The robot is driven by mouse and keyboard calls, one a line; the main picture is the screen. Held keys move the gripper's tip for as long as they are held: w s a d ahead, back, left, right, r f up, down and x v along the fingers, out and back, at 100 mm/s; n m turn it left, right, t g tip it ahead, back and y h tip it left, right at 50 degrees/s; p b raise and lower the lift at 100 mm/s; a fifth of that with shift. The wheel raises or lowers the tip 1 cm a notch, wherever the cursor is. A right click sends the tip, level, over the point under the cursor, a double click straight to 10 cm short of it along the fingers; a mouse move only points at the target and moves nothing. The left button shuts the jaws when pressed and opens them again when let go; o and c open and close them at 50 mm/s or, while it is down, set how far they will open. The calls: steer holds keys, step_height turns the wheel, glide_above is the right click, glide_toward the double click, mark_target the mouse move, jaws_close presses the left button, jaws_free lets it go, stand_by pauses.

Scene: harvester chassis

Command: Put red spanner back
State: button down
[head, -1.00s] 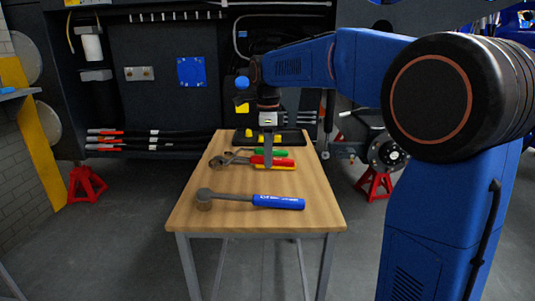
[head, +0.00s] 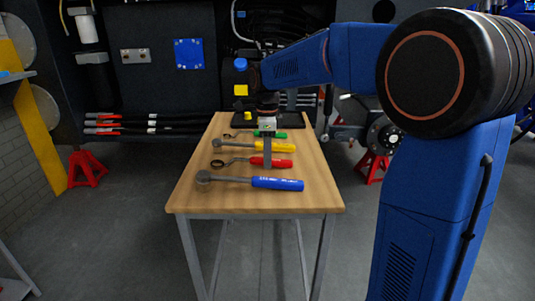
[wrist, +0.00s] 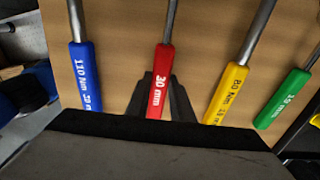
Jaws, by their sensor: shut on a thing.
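The red spanner (head: 281,163), with a grey ring end at its left, lies across the wooden table between the blue-handled and yellow-handled tools. It appears to be at or just above the table top; I cannot tell if it touches. In the wrist view its red handle (wrist: 161,82) is marked "30 mm".
The blue-handled wrench (head: 277,183) lies nearest the front. The yellow-handled wrench (head: 276,147) and the green-handled spanner (head: 270,135) lie behind the red one. A black tray (head: 243,121) is at the table's (head: 255,202) back. Red stands (head: 88,169) are on the floor.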

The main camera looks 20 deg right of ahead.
steer(key=c, duration=1.5)
jaws_free()
step_height(320, 180, up, 17)
steer(key=shift+r, duration=0.15)
steer(key=s+d+f+n+t, duration=0.1)
steer(key=s+d+f+n, duration=0.1)
steer(key=s+f+n, duration=0.3)
steer(key=s+d+n+t, duration=0.1)
steer(key=s+n, duration=0.1)
steer(key=s, duration=0.5)
steer(key=s+d+f+n, duration=0.2)
steer(key=s+f+n, duration=0.15)
steer(key=s, duration=0.35)
steer(key=s+f+n+t, duration=0.1)
steer(key=s+f+n, duration=0.2)
steer(key=s+f, duration=0.1)
steer(key=s+d+f+n+t, duration=0.1)
steer(key=s+f+n, duration=0.3)
steer(key=s+f, duration=0.1)
steer(key=s+f+n, duration=0.3)
steer(key=s+f, duration=0.2)
steer(key=f, duration=0.1)
steer(key=shift+s+d+n+t, duration=0.2)
steer(key=shift+d+n+t, duration=0.15)
steer(key=shift+d+t, duration=0.05)
